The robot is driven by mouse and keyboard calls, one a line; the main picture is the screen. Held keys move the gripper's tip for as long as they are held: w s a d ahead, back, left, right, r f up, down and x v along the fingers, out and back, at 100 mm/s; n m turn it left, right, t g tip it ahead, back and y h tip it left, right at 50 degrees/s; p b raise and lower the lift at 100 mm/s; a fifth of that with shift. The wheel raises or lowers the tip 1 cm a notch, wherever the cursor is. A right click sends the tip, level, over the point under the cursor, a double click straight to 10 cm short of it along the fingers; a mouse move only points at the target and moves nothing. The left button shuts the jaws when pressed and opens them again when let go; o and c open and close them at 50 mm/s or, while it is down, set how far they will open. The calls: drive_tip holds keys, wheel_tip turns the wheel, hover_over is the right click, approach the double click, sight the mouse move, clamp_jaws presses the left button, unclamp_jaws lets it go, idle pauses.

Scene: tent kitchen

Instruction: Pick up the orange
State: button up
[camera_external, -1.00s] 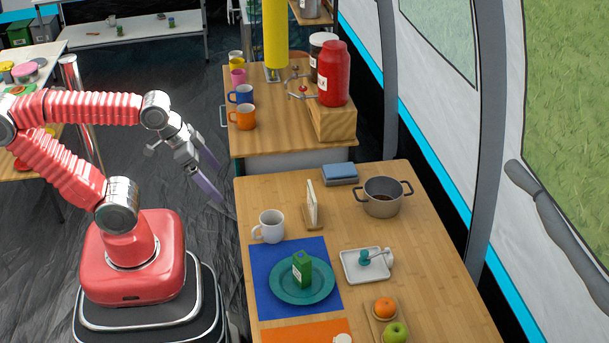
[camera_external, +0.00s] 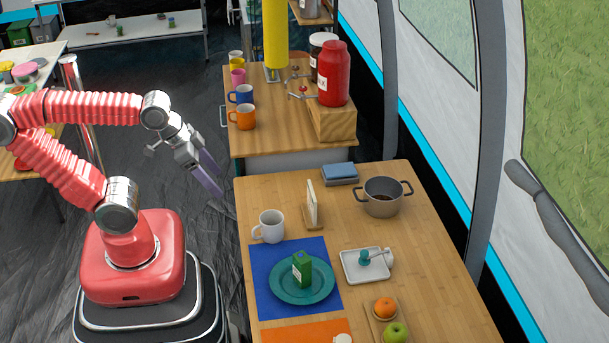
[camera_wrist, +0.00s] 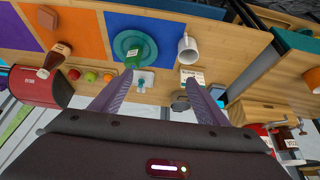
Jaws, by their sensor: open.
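The orange (camera_external: 385,307) sits on a small wooden board near the front right of the near table in the external view, just behind a green apple (camera_external: 396,332). In the wrist view the orange (camera_wrist: 108,77) is small, in a row of fruit left of my fingers. My gripper (camera_external: 215,177) is open and empty, left of the table and well away from the orange. Its two fingers show spread apart in the wrist view (camera_wrist: 160,95).
The near table also holds a teal plate (camera_external: 322,290) with a green carton, a white mug (camera_external: 269,227), a napkin holder (camera_external: 312,205), a white tray (camera_external: 350,270) and a pot (camera_external: 382,203). Mugs and a red jar (camera_external: 333,75) stand on the table behind.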

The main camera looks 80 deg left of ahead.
drive_tip(key=w+d+f+t+h, duration=0.1)
drive_tip(key=w+d+f, duration=0.2)
drive_tip(key=w+d, duration=0.35)
drive_tip(key=w+d+f+m+t+h, duration=0.1)
drive_tip(key=w+d+f, duration=0.2)
drive_tip(key=w, duration=0.6)
drive_tip(key=w+d+f+t+h, duration=0.1)
drive_tip(key=w+d+f+t, duration=0.15)
drive_tip(key=w+d, duration=0.4)
drive_tip(key=w+d+f, duration=0.5)
drive_tip(key=w+f, duration=0.1)
drive_tip(key=f, duration=0.2)
drive_tip(key=t+y, duration=0.1)
drive_tip(key=t, duration=0.2)
approach(379, 305)
drive_tip(key=v, duration=0.3)
drive_tip(key=shift+s+m, duration=0.25)
drive_tip(key=shift+m, duration=0.05)
drive_tip(key=shift+x, duration=4.3)
